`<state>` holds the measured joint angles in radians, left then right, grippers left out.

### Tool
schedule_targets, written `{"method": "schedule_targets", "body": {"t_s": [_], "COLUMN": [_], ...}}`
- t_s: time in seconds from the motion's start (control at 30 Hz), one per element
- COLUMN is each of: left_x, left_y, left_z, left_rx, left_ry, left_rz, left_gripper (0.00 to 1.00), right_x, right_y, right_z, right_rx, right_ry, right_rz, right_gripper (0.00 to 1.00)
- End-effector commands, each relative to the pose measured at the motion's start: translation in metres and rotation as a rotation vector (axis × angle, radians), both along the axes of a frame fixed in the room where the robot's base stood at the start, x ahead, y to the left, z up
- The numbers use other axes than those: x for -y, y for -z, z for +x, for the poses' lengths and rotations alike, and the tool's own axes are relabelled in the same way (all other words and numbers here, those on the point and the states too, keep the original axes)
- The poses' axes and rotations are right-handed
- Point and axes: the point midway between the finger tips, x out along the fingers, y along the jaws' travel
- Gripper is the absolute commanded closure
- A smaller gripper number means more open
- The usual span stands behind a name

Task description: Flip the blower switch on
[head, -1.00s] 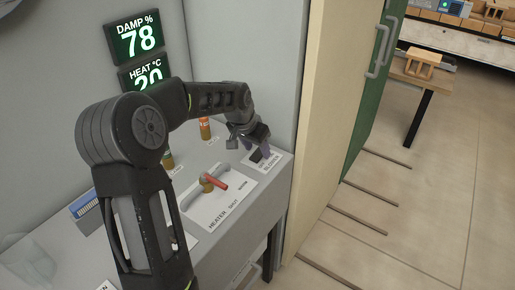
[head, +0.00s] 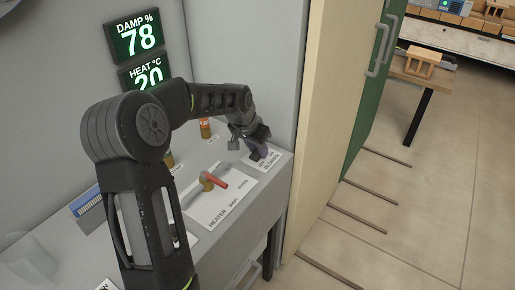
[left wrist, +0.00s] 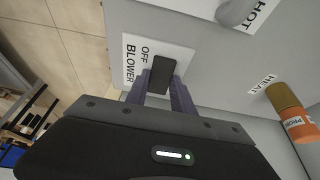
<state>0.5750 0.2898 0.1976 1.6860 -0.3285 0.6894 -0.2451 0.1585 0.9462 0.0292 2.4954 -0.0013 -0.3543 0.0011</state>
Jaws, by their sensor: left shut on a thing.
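The black blower switch (left wrist: 163,72) stands on a white plate (left wrist: 130,45) lettered OFF and BLOWER, seen in the left wrist view. The plate (head: 278,158) also shows in the head view at the right end of the grey counter. My left gripper (head: 259,151) is over this plate, its purple fingers pointing down. In the left wrist view its fingers (left wrist: 162,88) close on the switch. The switch is mostly hidden by the gripper in the head view. My right gripper is not in view.
Wall displays read DAMP 78 (head: 135,36) and HEAT 20 (head: 146,74). A cream panel (head: 330,110) rises right of the counter.

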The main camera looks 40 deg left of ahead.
Motion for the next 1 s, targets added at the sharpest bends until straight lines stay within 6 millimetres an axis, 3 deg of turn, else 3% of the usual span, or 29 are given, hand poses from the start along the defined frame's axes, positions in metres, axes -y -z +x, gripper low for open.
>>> {"method": "schedule_targets", "body": {"t_s": [0.27, 0.7, 1.0], "left_x": [0.0, 0.001, 0.0], "left_y": [-0.001, -0.008, -0.002], "left_z": [0.0, 0.01, 0.01], "left_rx": [-0.003, -0.291, -0.365], "left_ry": [0.0, 0.004, 0.001], "left_rz": [0.0, -0.007, -0.007], "left_gripper": [1.0, 1.0, 1.0], "right_x": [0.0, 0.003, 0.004], "right_y": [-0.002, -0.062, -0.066], "right_z": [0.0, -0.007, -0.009], "right_rx": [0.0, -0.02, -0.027], "right_ry": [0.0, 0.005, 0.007], "right_rz": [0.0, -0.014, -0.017], "right_gripper": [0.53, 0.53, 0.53]}}
